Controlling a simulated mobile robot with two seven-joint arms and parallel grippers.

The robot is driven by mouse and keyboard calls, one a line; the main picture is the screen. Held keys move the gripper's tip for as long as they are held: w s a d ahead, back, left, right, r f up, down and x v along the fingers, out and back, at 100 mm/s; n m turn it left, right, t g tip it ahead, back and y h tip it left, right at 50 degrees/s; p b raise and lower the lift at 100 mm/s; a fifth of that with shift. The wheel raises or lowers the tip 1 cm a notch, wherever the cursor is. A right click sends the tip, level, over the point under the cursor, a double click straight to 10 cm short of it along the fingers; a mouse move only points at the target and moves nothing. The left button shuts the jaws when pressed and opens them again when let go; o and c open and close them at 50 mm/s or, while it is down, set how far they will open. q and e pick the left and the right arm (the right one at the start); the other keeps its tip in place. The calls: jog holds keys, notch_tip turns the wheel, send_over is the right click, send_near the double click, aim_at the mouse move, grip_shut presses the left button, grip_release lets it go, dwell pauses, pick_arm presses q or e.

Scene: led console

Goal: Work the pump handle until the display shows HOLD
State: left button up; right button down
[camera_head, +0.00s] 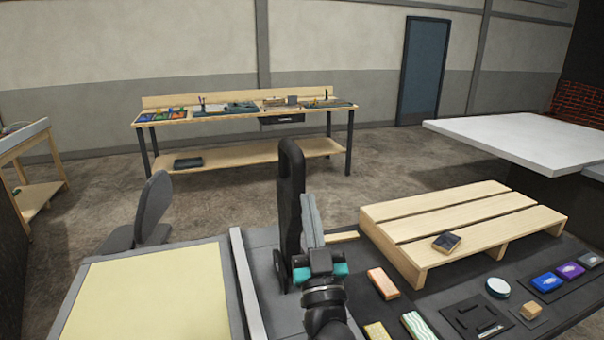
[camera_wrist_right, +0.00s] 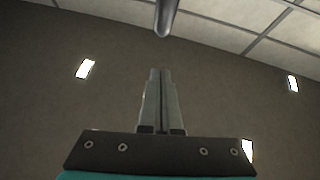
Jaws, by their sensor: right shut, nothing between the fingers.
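The pump handle is most likely the tall black lever (camera_head: 290,195) with a rounded, slotted top, standing upright in the middle of the head view. My right gripper (camera_head: 309,200) points up just to the right of the lever, its fingers together and empty; whether it touches the lever I cannot tell. In the right wrist view the closed fingers (camera_wrist_right: 160,75) have nothing between them, with wall and ceiling behind. My right gripper and arm hide part of the lever's base. No display reading is visible. My left gripper is not in view.
A slatted wooden pallet (camera_head: 465,222) carries a small dark box (camera_head: 446,242). Several small coloured blocks, including an orange one (camera_head: 383,283), lie on the dark bench top. A pale yellow panel (camera_head: 150,295) is at left, with a grey chair (camera_head: 150,210) behind. A workbench (camera_head: 240,157) stands farther back.

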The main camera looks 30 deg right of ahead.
aim_at(299, 157)
jog(key=shift+w+d+r+p, duration=0.15)
jog(key=shift+w+d+r, duration=0.3)
jog(key=shift+w, duration=0.85)
jog(key=shift+w+d+r+p, duration=0.15)
jog(key=shift+w+d+r, duration=0.15)
jog(key=shift+w+d, duration=0.7)
jog(key=shift+w+d+r+p, duration=0.15)
jog(key=shift+w+d+r, duration=0.15)
jog(key=shift+w, duration=1.25)
